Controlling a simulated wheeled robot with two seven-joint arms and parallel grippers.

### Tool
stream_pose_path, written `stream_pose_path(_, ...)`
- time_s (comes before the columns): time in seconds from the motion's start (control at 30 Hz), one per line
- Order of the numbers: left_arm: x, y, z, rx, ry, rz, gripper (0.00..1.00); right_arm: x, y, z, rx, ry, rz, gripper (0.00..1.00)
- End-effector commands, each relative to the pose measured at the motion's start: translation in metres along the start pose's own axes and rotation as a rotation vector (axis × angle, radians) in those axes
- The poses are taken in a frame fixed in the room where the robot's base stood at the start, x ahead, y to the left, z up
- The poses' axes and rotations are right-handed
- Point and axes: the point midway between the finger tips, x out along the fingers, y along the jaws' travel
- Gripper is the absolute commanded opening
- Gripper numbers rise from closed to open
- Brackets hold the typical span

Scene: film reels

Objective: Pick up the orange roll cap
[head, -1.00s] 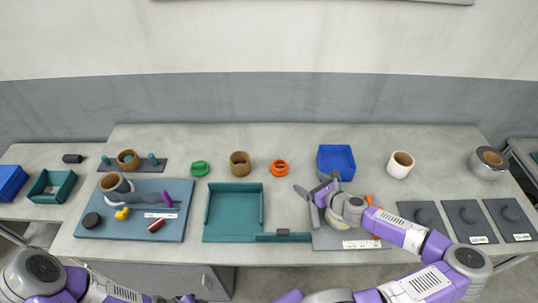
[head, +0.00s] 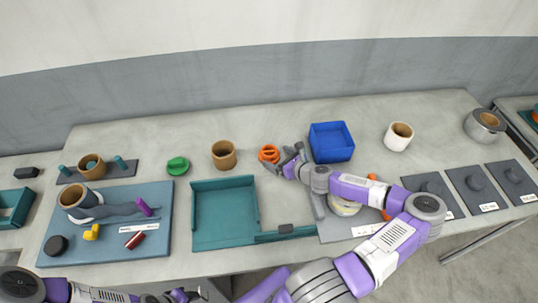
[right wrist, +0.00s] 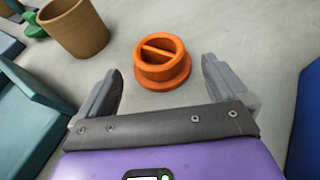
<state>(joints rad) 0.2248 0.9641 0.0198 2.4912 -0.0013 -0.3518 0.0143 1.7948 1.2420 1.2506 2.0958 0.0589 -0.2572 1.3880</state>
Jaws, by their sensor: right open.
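The orange roll cap (head: 269,154) lies on the table between the brown roll and the blue bin. In the right wrist view the orange roll cap (right wrist: 161,62) shows a round flange, a raised ring and a bar across its top. My right gripper (head: 285,163) is open and empty just beside the cap. In the right wrist view the cap sits ahead of and between the two spread fingers of my right gripper (right wrist: 160,85), not gripped. My left gripper (head: 188,296) is at the bottom edge of the head view, too small and partly cut off to judge.
A brown roll (head: 224,155) and a green cap (head: 178,166) stand left of the orange cap. A blue bin (head: 331,142) is close on its right. A teal tray (head: 225,243) lies in front. A white roll (head: 398,136) stands farther right.

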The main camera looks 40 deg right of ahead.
Motion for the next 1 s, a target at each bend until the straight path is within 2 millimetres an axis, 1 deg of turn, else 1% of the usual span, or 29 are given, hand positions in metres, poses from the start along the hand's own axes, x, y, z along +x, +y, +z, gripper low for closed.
stream_pose_path(0.03, 0.003, -0.001, 0.0, 0.0, 0.0, 0.0, 0.43, 0.01, 0.001, 0.0, -0.001, -0.001, 0.003, 1.0)
stream_pose_path(0.1, 0.004, -0.002, 0.0, 0.0, 0.001, 0.0, 0.43, 0.02, 0.002, -0.001, -0.001, -0.001, 0.004, 1.0)
stream_pose_path(0.2, 0.005, -0.002, -0.001, 0.0, 0.001, 0.0, 0.43, 0.031, 0.001, -0.001, 0.001, -0.001, 0.003, 1.0)
stream_pose_path(0.3, 0.006, -0.002, -0.001, 0.0, 0.001, 0.0, 0.43, 0.036, 0.001, 0.0, 0.001, 0.0, 0.002, 1.0)
stream_pose_path(0.5, 0.005, -0.002, -0.001, 0.0, 0.001, 0.0, 0.43, 0.036, 0.001, 0.0, 0.001, 0.0, 0.002, 1.0)
stream_pose_path(0.53, 0.005, -0.002, 0.0, 0.0, 0.0, 0.0, 0.43, 0.036, 0.001, 0.0, 0.001, 0.0, 0.001, 0.98)
stream_pose_path(0.57, 0.005, -0.002, 0.0, 0.0, 0.0, 0.0, 0.43, 0.036, 0.001, 0.0, 0.001, 0.0, 0.001, 0.94)
stream_pose_path(0.8, 0.005, -0.002, -0.001, 0.0, 0.0, 0.0, 0.43, 0.036, 0.001, 0.0, 0.001, 0.0, 0.001, 0.58)
stream_pose_path(1.0, 0.005, -0.002, 0.0, 0.0, 0.0, 0.0, 0.43, 0.036, 0.001, 0.0, 0.0, 0.0, 0.001, 0.58)
